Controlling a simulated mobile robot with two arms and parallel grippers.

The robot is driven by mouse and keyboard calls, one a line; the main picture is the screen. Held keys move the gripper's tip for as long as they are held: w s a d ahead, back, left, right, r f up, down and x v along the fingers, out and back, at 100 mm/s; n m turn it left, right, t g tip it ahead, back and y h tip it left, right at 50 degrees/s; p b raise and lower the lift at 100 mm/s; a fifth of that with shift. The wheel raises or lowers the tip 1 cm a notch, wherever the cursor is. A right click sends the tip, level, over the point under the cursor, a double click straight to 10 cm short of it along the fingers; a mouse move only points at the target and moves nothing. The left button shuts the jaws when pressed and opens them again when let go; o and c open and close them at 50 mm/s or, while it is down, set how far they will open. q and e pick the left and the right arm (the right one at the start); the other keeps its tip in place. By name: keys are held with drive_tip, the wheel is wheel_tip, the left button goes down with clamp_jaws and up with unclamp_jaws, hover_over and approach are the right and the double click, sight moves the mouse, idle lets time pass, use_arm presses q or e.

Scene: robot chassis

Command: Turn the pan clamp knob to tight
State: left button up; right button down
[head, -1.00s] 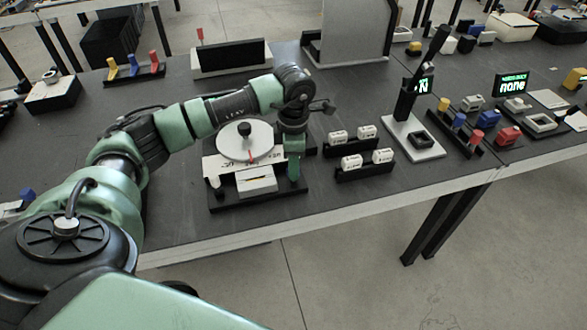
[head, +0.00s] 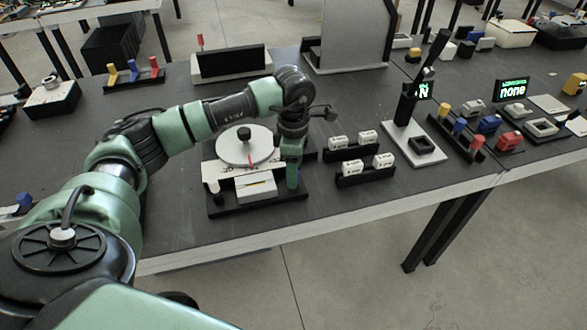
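A white device with a round pan (head: 236,152) stands on a black base (head: 228,208). A black knob (head: 244,133) sits on top of the pan. Below the pan is a white box (head: 256,188) with a thin pointer line. A small white post (head: 212,186) stands at the device's left front. My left gripper (head: 292,176) points down at the device's right side, right of the box. A small blue patch shows at its lower end; I cannot tell what it is. I cannot see which part is the clamp knob, or whether the fingers touch anything. My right gripper is out of view.
Black racks with white labelled weights (head: 352,167) stand just right of the device. Further right are a stand with a green display (head: 424,90) and a rack of coloured pegs (head: 459,128). A white block with a black panel (head: 230,64) stands behind. Bare table lies left of the device.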

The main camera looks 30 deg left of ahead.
use_arm(q)
drive_tip(key=shift+r+b, duration=0.45)
drive_tip(key=shift+r, duration=3.4)
